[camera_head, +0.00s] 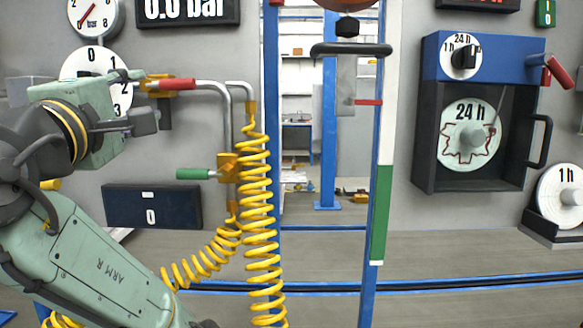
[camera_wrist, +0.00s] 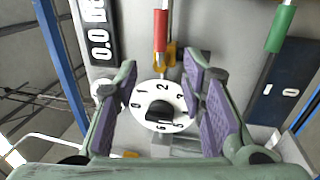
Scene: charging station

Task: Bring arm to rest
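My arm (camera_head: 85,262) reaches in from the lower left in the head view. My gripper (camera_head: 143,98) is open, with its fingers pointing right, in front of the wall near a white numbered dial (camera_head: 88,62). The gripper partly hides this dial. In the wrist view my gripper (camera_wrist: 160,70) shows two spread fingers with purple pads and nothing held between them. The white dial (camera_wrist: 140,112) with its black knob (camera_wrist: 159,110) appears beyond the fingers, in the gap. I cannot tell how far the fingers are from the dial.
A red-handled lever (camera_head: 178,84) and a green-handled lever (camera_head: 193,174) sit right of my gripper. Yellow coiled hoses (camera_head: 258,200) hang beside a blue post (camera_head: 271,60). A dark blue box (camera_head: 150,207) is below. A blue-topped cabinet (camera_head: 425,60) stands at right.

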